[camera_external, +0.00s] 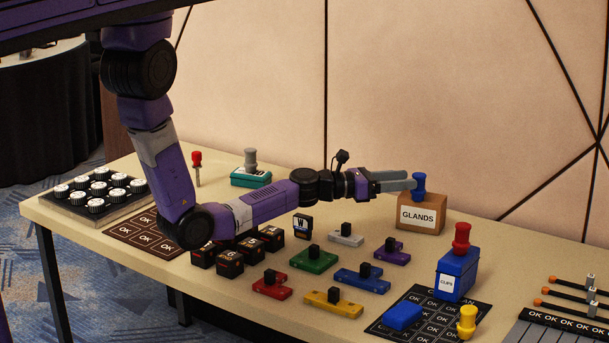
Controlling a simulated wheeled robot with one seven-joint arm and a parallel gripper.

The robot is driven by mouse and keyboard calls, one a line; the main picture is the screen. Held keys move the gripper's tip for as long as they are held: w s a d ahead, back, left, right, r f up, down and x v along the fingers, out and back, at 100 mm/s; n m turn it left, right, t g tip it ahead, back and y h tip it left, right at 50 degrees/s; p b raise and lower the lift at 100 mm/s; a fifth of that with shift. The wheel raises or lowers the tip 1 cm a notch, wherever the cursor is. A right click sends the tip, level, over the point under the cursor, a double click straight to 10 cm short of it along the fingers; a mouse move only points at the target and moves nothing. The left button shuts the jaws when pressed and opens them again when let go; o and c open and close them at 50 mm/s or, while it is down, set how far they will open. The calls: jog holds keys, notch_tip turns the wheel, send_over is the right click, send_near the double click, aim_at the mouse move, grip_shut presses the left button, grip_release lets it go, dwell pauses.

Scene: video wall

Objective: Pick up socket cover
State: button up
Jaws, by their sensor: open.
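No object is labelled as a socket cover, and I cannot tell for sure which one it is. My gripper (410,180) is stretched to the right, low over the back of the table, its fingers roughly level. Its fingertips are at a blue knob-shaped piece (419,191) that stands upright on a cardboard box (421,219) labelled GLANDS. The fingers look open; whether they touch or straddle the blue piece cannot be told. Similar knob-shaped pieces are a red one (461,238) on a blue box, a grey one (250,160) on a teal box, and a yellow one (467,321) at the front.
Several coloured blocks with black knobs, such as a green one (314,260), lie mid-table. Black cubes (230,262) sit below my forearm. A blue CLIPS box (456,274) stands front right by a black OK mat (420,331). The wall is behind the table.

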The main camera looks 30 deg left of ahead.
jog(key=m+b, duration=0.1)
jog(key=b, duration=0.1)
send_over(428, 199)
jog(key=shift+w+f, duration=0.2)
jog(key=shift+f, duration=0.1)
grip_shut()
dwell(0.3)
